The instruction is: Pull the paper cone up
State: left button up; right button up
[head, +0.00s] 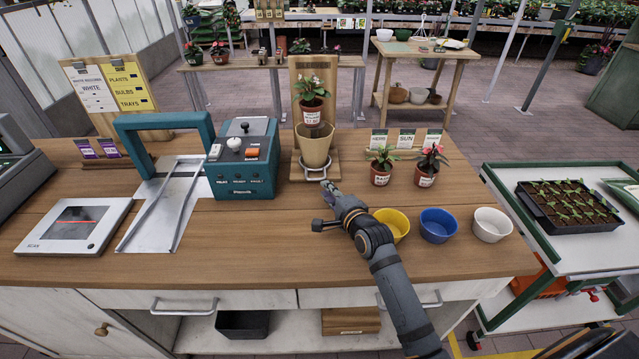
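The tan paper cone (315,149) stands on a wooden stand (300,82) near the back of the counter, wide end up. A potted plant (312,114) with light flowers and a white label sits directly above the cone's mouth. A metal ring (313,177) shows at the cone's lower end. My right gripper (329,187) is just in front of and below the cone, pointing towards it. It appears apart from the cone, and whether its fingers are open or shut is too small to tell. My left gripper is not in view.
A teal machine (243,160) stands left of the cone. Two small potted plants (381,167) with cards behind stand to the right.

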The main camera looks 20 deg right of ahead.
aim_at(317, 180)
jog(key=x, duration=0.6)
jog(key=shift+c, duration=0.4)
grip_shut()
